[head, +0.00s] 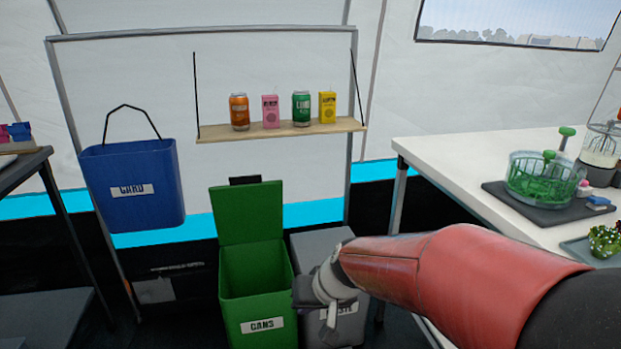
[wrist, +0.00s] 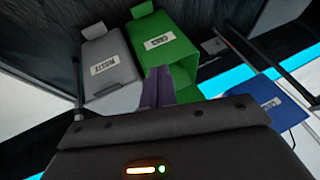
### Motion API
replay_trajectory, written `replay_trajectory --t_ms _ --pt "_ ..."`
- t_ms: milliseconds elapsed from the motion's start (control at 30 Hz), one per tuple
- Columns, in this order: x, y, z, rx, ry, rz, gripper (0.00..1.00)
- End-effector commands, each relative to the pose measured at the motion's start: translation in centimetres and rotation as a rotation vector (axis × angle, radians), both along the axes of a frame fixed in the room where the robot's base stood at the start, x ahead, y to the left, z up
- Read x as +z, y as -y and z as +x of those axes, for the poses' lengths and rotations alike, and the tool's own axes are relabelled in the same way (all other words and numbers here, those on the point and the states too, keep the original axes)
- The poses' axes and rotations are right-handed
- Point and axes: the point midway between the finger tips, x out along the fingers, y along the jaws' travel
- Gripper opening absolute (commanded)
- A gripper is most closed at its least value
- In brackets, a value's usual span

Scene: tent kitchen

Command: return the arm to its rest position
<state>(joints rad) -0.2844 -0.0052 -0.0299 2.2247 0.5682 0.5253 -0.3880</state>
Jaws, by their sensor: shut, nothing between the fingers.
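My red arm reaches in from the right in the head view and ends at my gripper (head: 304,292), in front of the grey waste bin and next to the right edge of the green cans bin (head: 257,287). In the wrist view the two fingers of my gripper (wrist: 158,76) are together, with nothing seen between them. The cans bin also shows in the wrist view (wrist: 178,48), beyond the fingertips. Its lid stands open in the head view. Whether my gripper touches a bin I cannot tell.
The grey waste bin (head: 322,243) is partly hidden by my arm. A blue card bin (head: 131,212) hangs at the left. A shelf (head: 222,136) holds two cans and two cartons. A white table (head: 450,165) with a green bowl (head: 540,180) stands at the right, beyond my arm.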

Motion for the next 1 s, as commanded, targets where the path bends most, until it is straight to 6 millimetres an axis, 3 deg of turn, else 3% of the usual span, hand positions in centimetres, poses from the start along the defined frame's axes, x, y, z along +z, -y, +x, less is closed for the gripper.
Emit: replay_trajectory --t_ms 33,200,400,500,700,1000 --pt "2.4 1.8 -1.5 -0.014 0.019 -0.011 0.00" --pt "6.8 7.4 -7.4 -0.073 0.045 -0.088 0.00" --pt "9.2 12.9 -14.0 -0.184 0.067 -0.205 0.00" --pt "9.6 14.7 -16.2 -0.232 0.073 -0.251 0.00" --pt "9.7 16.1 -18.0 -0.278 0.077 -0.290 0.00" --pt "9.7 16.1 -18.0 -0.277 0.076 -0.291 0.00"
